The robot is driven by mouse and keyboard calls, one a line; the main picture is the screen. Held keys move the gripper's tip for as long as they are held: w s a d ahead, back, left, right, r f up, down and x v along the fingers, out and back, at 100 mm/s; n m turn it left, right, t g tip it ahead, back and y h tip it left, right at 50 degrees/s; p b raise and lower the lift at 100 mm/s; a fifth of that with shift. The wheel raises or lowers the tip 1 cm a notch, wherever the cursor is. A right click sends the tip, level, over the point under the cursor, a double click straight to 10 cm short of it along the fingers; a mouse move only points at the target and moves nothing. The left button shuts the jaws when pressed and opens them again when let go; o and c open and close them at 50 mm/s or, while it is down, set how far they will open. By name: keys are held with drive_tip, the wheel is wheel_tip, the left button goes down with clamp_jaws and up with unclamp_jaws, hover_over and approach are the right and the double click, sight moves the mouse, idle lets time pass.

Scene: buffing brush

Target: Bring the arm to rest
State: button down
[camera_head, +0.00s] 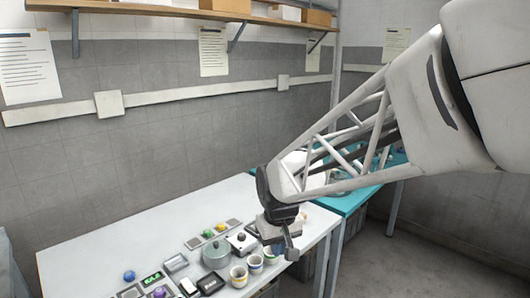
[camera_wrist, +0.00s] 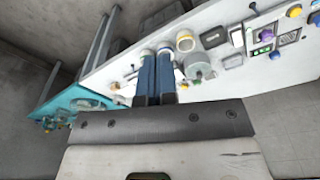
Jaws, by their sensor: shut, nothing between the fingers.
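My gripper (camera_head: 290,247) is at the lower middle of the head view, over the right front edge of the white table (camera_head: 130,235). In the wrist view my gripper (camera_wrist: 155,58) shows two blue-grey fingers lying close together, shut with nothing between them. I cannot tell its exact height, but it appears above the table top and apart from it. My white lattice arm reaches in from the upper right.
Cups (camera_head: 239,276), a grey-green pot (camera_head: 215,255) and several small devices stand along the table's front, close to my gripper. A teal table (camera_head: 355,198) stands behind to the right. A shelf (camera_head: 180,10) runs along the wall. Floor at right is clear.

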drive_tip(key=s+d+r+m, duration=0.1)
drive_tip(key=s+d+m, duration=0.1)
drive_tip(key=s+d, duration=0.5)
drive_tip(key=s+d+r+m+t, duration=0.1)
drive_tip(key=s+d+r+m, duration=0.1)
drive_tip(key=s+d, duration=0.6)
drive_tip(key=s, duration=0.6)
drive_tip(key=shift+d+r+m+h, duration=0.15)
drive_tip(key=shift+d+m+h, duration=0.1)
drive_tip(key=shift+m+h, duration=0.05)
